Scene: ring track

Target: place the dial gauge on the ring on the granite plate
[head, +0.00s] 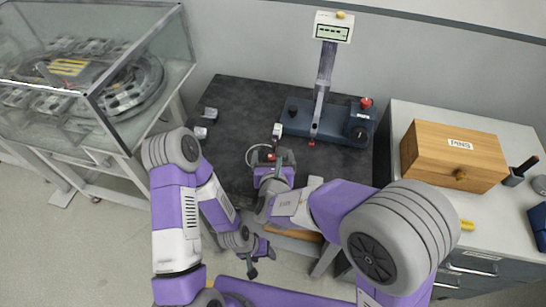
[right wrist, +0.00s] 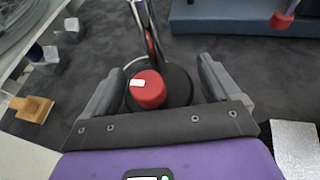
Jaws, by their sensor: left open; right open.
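What looks like the dial gauge (head: 277,129) stands upright on the dark granite plate (head: 235,98), with a pale head, a thin stem and a red part low down. In the right wrist view the red part (right wrist: 148,90), with a white label, sits over a round black base beside a shiny rod. A thin pale ring (head: 250,149) curves around this spot, mostly hidden. My right gripper (head: 274,160) is open, its fingers on either side of the red part with gaps; it also shows in the right wrist view (right wrist: 160,78). My left gripper (head: 260,255) is open, low beside the plate's stand.
A blue instrument base (head: 297,118) with a column and display (head: 332,31) stands at the back of the plate. Small metal pieces (head: 205,122) lie at its left. A glass case (head: 120,60) is at the left. A wooden PINS box (head: 455,155) stands on the right cabinet.

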